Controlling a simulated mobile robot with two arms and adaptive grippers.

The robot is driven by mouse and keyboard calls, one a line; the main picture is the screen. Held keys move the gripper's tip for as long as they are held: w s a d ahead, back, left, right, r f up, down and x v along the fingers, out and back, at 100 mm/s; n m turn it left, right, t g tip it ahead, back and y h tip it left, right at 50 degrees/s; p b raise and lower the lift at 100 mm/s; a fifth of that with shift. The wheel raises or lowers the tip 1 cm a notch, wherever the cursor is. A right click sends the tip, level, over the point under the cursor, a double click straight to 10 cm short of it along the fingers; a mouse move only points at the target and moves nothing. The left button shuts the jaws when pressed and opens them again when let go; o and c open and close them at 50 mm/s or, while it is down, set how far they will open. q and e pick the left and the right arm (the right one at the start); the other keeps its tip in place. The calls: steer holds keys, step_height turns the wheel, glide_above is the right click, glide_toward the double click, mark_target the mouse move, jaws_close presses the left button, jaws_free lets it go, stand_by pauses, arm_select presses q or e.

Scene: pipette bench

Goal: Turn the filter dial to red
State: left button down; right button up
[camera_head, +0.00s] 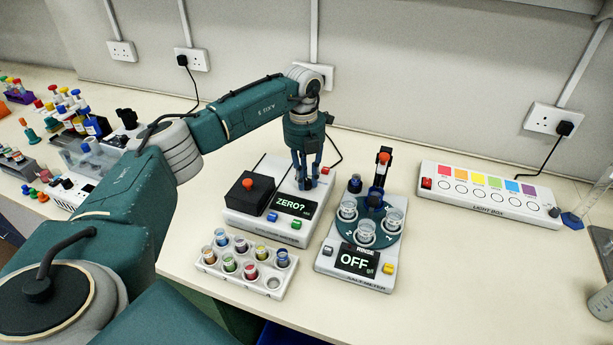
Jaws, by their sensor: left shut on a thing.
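My left gripper (307,183) points down onto the back right of the white meter (252,226), whose display (294,206) reads "ZERO?". Its fingers are shut on the filter dial on the meter's top. The fingers and wrist cover most of the dial, and I cannot tell which colour it points to. The meter also has a black block with a red-orange knob (249,184), plus a blue button (272,217) and a green button (296,225) at its front. My right gripper is not in view.
A white rack (245,281) of coloured vials stands in front of the meter. A second device (357,262) reading "OFF", holding clear cups, stands close on its right. A light box (490,194) with coloured squares lies further right. Bottles crowd the left. The front right bench is clear.

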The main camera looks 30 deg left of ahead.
mark_target(305, 180)
arm_select(q)
steer(key=shift+w+r+n, duration=0.2)
steer(key=shift+r+n, duration=0.05)
steer(key=shift+n, duration=0.35)
steer(key=c, duration=1.6)
jaws_free()
steer(key=shift+o, duration=0.3)
steer(key=shift+f, duration=0.1)
step_height(305, 180, up, 12)
steer(key=shift+s+a, duration=0.2)
steer(key=shift+a, duration=0.05)
